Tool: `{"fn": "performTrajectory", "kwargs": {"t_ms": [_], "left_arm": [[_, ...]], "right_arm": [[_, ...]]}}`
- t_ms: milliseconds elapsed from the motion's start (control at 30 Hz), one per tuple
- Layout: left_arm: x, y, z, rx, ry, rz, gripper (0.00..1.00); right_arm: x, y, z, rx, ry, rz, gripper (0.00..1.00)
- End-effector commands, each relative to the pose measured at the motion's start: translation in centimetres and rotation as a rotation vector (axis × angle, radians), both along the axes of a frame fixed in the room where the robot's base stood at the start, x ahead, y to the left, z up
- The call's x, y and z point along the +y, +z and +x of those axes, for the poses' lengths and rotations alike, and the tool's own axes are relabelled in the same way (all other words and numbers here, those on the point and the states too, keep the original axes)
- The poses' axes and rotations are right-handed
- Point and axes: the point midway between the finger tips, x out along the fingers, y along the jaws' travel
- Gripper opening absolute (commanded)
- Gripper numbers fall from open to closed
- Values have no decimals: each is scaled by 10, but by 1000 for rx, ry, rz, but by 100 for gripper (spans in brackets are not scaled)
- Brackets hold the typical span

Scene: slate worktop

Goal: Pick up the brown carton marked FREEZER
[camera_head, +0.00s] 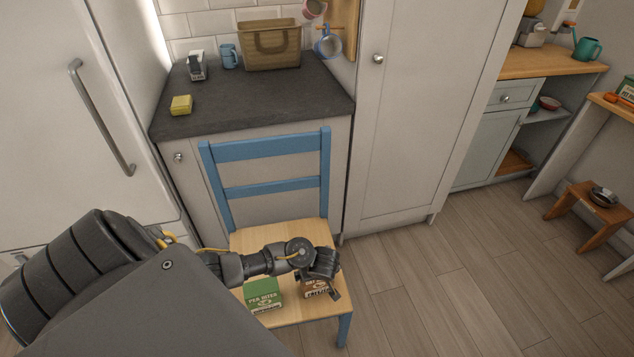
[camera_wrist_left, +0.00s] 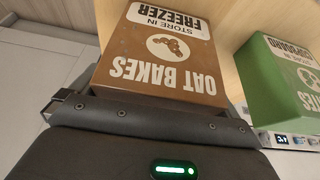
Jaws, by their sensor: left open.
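The brown carton (camera_wrist_left: 158,60) fills the upper middle of the left wrist view. Its top reads OAT BAKES and STORE IN FREEZER, upside down there. In the head view it is the small brown box (camera_head: 315,291) on the chair seat, partly hidden by my left gripper (camera_head: 321,284). My left gripper (camera_wrist_left: 150,112) is open, with a jaw end near each side of the carton's near edge. I cannot tell whether either jaw touches it. My right gripper is not in view.
A green carton (camera_head: 262,294) marked CUPBOARD in the left wrist view (camera_wrist_left: 285,82) stands beside the brown one. The blue chair's backrest (camera_head: 266,149) rises behind the seat. Beyond it, the slate worktop (camera_head: 250,105) holds a yellow block (camera_head: 181,105) and a basket (camera_head: 271,47).

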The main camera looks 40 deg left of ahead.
Motion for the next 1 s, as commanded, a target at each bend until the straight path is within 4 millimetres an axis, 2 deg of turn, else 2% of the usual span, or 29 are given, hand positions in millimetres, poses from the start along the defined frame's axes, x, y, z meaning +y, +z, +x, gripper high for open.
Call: {"fn": "performTrajectory", "kwargs": {"t_ms": [33,300,667,867,1000], "left_arm": [[0,0,0,0,0,0,99],[-1,0,0,1,-1,-1,64],[-2,7,0,0,-2,-2,64],[-2,38,0,-2,2,-4,64],[-13,69,-28,0,0,-6,64]], "right_arm": [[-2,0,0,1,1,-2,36],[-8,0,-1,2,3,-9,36],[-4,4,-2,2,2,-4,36],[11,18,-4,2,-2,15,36],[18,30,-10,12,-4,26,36]]}}
